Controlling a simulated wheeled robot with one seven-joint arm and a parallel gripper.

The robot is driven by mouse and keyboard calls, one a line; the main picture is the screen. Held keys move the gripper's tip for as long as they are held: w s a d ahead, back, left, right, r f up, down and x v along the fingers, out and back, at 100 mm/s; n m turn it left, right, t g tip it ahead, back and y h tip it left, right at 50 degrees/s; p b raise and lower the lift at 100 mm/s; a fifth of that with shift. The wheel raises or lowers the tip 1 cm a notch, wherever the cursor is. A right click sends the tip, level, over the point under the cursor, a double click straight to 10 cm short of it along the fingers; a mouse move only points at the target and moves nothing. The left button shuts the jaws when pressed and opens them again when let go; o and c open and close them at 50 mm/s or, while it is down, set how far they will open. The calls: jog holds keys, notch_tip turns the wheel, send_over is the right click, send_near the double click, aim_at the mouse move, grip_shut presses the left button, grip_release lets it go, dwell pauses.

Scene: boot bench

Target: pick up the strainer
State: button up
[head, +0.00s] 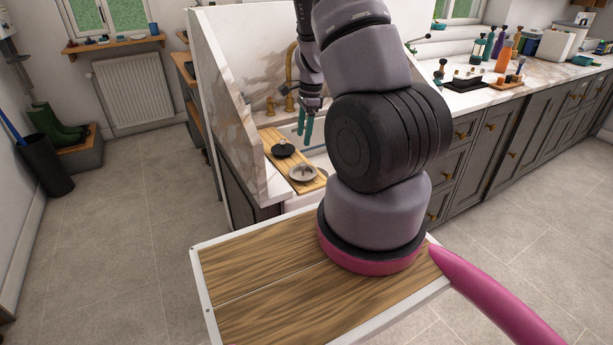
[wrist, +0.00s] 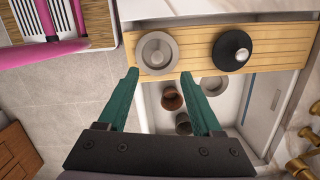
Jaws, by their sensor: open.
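A round grey dish with a raised rim and a paler centre (wrist: 157,52) looks like the strainer. It lies on a wooden board (wrist: 190,58) across the sink, and it also shows in the head view (head: 303,173). Beside it on the board is a black disc with a silver knob (wrist: 232,49). My gripper (wrist: 158,75) is open and empty, its teal fingers apart. In the wrist view the fingertips lie either side of the dish's near edge. In the head view my gripper (head: 305,125) hangs above the sink, apart from the board.
The sink basin (wrist: 240,110) holds a brown cup (wrist: 172,98), a dark cup (wrist: 183,123) and a grey round thing (wrist: 214,85). A brass tap (head: 290,85) stands behind the sink. A marble side panel (head: 235,100) rises left of it. Bottles (head: 498,45) crowd the right counter.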

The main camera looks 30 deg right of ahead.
send_over(303, 163)
jog(key=f, duration=0.5)
jog(key=shift+d+f, duration=0.25)
jog(key=shift+f, duration=0.15)
jog(key=f, duration=0.5)
jog(key=shift+a+f, duration=0.3)
jog(key=shift+f, duration=0.1)
grip_shut()
